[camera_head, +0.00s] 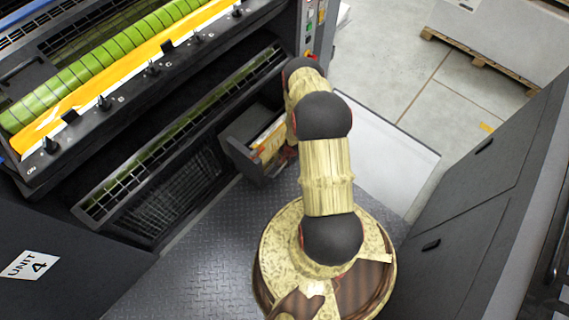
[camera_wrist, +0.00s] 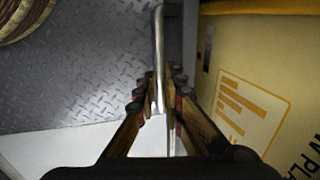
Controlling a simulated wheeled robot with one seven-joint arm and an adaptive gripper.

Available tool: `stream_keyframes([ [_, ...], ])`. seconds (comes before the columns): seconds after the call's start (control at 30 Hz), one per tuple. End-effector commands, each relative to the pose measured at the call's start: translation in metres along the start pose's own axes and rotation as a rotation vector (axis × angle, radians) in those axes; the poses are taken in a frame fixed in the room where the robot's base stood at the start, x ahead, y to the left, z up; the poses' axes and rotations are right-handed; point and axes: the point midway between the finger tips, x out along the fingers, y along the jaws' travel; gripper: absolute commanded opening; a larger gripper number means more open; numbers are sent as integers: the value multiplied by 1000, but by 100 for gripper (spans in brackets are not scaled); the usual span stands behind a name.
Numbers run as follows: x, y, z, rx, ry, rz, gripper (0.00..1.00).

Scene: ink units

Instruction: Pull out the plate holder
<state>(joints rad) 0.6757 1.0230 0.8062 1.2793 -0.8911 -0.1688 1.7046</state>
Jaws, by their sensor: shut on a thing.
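The plate holder (camera_head: 240,157) is a dark box standing out from the press's lower side in the head view, with a yellow and orange face showing within it. A yellow printed panel (camera_wrist: 247,75) fills the right of the wrist view, close beside the fingers.
The press unit (camera_head: 160,170) with its green roller (camera_head: 110,62) stands at the left. A dark cabinet (camera_head: 460,220) stands at the right. Between them is a metal tread-plate floor (camera_head: 200,260), partly clear, with my base on it.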

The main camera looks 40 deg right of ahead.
Motion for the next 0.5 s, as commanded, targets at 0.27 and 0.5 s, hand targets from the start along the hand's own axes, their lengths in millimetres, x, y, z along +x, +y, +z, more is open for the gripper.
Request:
stream_keyframes([
  [0.27,-6,33,1,5,-2,4,0],
  [0.5,-7,41,1,1,-1,3,0],
])
